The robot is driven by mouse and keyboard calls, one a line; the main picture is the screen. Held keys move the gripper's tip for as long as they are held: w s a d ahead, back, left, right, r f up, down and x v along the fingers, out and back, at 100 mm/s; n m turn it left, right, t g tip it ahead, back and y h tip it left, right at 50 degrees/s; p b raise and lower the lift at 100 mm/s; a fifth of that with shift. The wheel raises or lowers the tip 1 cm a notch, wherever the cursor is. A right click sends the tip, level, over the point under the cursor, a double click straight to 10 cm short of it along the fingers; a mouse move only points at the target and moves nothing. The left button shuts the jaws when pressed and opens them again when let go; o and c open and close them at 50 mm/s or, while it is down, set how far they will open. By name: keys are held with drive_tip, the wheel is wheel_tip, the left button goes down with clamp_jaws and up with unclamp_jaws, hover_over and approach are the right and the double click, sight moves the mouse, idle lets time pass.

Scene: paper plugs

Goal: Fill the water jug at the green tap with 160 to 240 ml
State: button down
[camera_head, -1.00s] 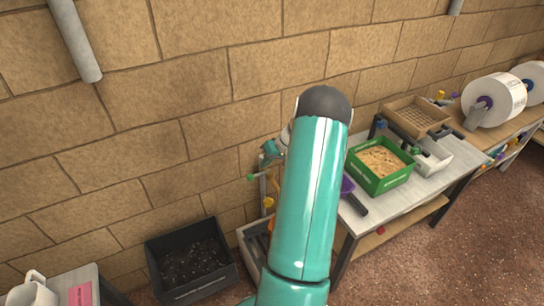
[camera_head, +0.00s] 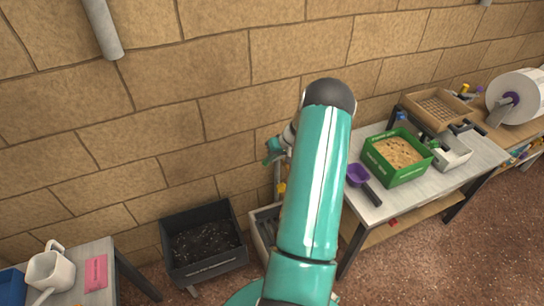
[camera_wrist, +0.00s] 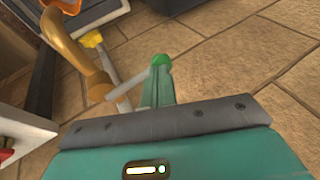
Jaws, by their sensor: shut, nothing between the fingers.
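A white jug (camera_head: 50,270) with a handle stands on the small table at the lower left of the head view, away from my gripper. In the head view my gripper (camera_head: 273,150) is small beside the wall, left of my arm. My arm hides most of the tap stand there.
A brass tap (camera_wrist: 75,45) and a yellow lever end (camera_wrist: 92,40) are close left of my gripper. A black bin (camera_head: 203,242) of dark material stands on the floor. A bench at right holds a green box (camera_head: 397,157) and a purple scoop (camera_head: 360,176).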

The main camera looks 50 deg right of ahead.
drive_tip(key=f+g+h, duration=0.1)
drive_tip(key=f+h, duration=0.1)
drive_tip(key=f, duration=0.1)
drive_tip(key=shift+w+a+n+g+h, duration=0.2)
drive_tip(key=shift+a+n+g+h, duration=0.1)
drive_tip(key=shift+a+g+h, duration=0.1)
drive_tip(key=shift+a+f, duration=0.15)
drive_tip(key=shift+a, duration=0.15)
idle(2.1)
drive_tip(key=v, duration=1.4)
drive_tip(key=shift+d, duration=0.3)
drive_tip(key=shift+w+r, duration=0.1)
drive_tip(key=shift+r, duration=0.15)
